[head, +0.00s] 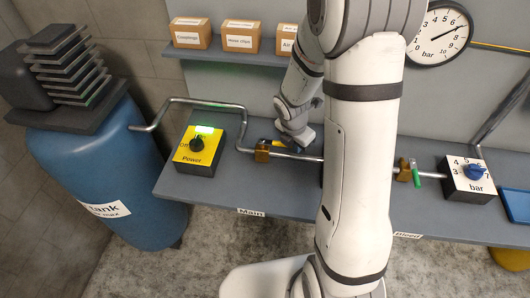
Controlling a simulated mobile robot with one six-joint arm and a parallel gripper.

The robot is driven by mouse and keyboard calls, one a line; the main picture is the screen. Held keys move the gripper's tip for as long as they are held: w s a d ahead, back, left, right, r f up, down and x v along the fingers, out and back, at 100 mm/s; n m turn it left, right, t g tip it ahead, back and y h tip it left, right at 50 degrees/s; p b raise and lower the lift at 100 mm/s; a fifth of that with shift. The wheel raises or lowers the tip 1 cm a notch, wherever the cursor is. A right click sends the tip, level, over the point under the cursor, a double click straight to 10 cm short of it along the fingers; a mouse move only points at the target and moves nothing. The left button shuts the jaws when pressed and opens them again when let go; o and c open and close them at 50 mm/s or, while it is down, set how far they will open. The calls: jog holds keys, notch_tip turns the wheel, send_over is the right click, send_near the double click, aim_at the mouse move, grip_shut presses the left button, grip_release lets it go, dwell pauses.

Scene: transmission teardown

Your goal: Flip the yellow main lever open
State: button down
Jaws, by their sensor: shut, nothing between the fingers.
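The main valve (262,151) is a brass body on the grey pipe, above the "Main" label (251,211) on the bench front. A small part of the yellow lever (267,141) shows just above the valve, close to my gripper. The rest of the lever is hard to make out, and its exact angle cannot be told. My gripper (283,143) is shut and empty, low over the pipe just right of the valve. Its fingertips are small and partly hidden, and I cannot tell whether they touch the lever.
A yellow power box (195,151) with a lit green lamp stands left. The bleed valve (403,171) with a green lever and a bar regulator (470,179) are right. A blue tank (105,165) stands far left. My arm hides the bench middle. Boxes (240,37) sit on a shelf.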

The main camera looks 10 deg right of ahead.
jog(key=s+a+r, duration=0.2)
jog(key=s+r, duration=0.3)
jog(key=r, duration=0.5)
jog(key=shift+s, duration=0.35)
jog(key=shift+r, duration=0.1)
jog(key=s+a+r+m+t+y+b, duration=0.1)
jog(key=s+r+m, duration=0.3)
jog(key=s+m, duration=0.3)
jog(key=s+a+r+m+y+b, duration=0.1)
jog(key=s+m, duration=0.6)
jog(key=m, duration=1)
jog(key=shift+a+r+m+t+b, duration=0.15)
jog(key=shift+r+m+t+b, duration=0.4)
jog(key=shift+r, duration=0.85)
jog(key=shift+n, duration=0.25)
